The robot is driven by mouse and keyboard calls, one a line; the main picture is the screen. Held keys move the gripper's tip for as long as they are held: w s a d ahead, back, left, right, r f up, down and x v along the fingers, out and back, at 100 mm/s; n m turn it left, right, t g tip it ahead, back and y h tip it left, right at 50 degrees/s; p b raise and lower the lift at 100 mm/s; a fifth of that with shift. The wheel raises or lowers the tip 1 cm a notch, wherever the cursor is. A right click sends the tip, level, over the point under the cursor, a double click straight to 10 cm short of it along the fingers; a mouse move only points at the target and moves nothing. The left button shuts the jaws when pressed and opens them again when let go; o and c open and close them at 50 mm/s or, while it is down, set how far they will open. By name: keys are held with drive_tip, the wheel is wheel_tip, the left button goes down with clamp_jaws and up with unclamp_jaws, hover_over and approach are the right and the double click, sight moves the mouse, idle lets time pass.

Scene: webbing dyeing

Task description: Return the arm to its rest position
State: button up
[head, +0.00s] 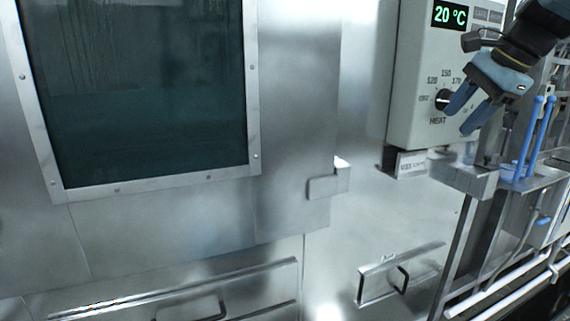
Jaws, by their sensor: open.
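My gripper (463,115) is at the upper right of the head view, with its two blue fingers apart and nothing between them. The fingers point down and to the left. They are in front of the control box (408,82), close to the black heat knob (443,99). I cannot tell whether a fingertip touches the knob. The green display (450,15) on the box reads 20 °C. Most of my arm is out of view past the top right corner.
A steel machine with a dark window (140,90) fills the left and middle. A latch block (328,184) sticks out beside it. Drawer handles (403,280) are below. At right are blue upright rods (535,137), a metal bracket (465,177) and white pipes (500,285).

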drive_tip(key=s+a+f+n+h, duration=0.1)
drive_tip(key=s+a+f+n, duration=0.3)
drive_tip(key=a+f+n, duration=0.2)
drive_tip(key=s+a+f+n+h, duration=0.1)
drive_tip(key=s+a+f+n, duration=0.4)
drive_tip(key=f+n, duration=0.5)
drive_tip(key=shift+s+a+h, duration=0.3)
drive_tip(key=shift+a+h, duration=0.1)
drive_tip(key=shift+a, duration=0.55)
drive_tip(key=shift+f, duration=0.1)
